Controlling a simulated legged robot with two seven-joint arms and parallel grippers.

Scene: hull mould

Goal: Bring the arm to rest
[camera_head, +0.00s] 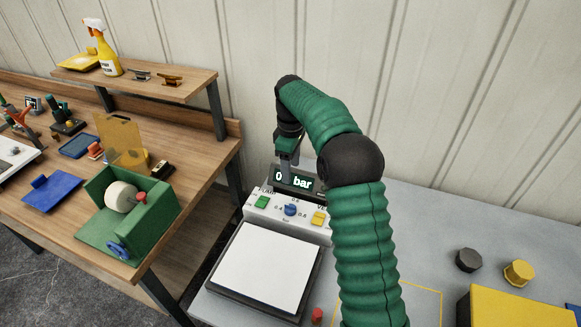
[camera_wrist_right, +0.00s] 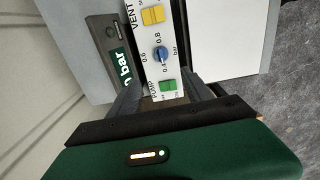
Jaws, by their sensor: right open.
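My right arm (camera_head: 360,240), green with black joints, rises from the bottom of the head view and bends over to the left. Its right gripper (camera_head: 286,163) points down in front of the display unit, above the control panel (camera_head: 262,215). In the wrist view the right gripper (camera_wrist_right: 162,88) is open with nothing between its fingers. The green pump button (camera_wrist_right: 167,86) shows between and beyond the fingertips; I cannot tell the exact height above it. My left gripper is not in view.
The display (camera_head: 294,180) reads "0 bar". The panel has a blue knob (camera_head: 291,210) and a yellow vent button (camera_head: 319,218). A white plate (camera_head: 264,267) lies in front. Dark (camera_head: 469,260) and yellow (camera_head: 518,272) knobs stand right. A cluttered wooden bench (camera_head: 207,150) stands left.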

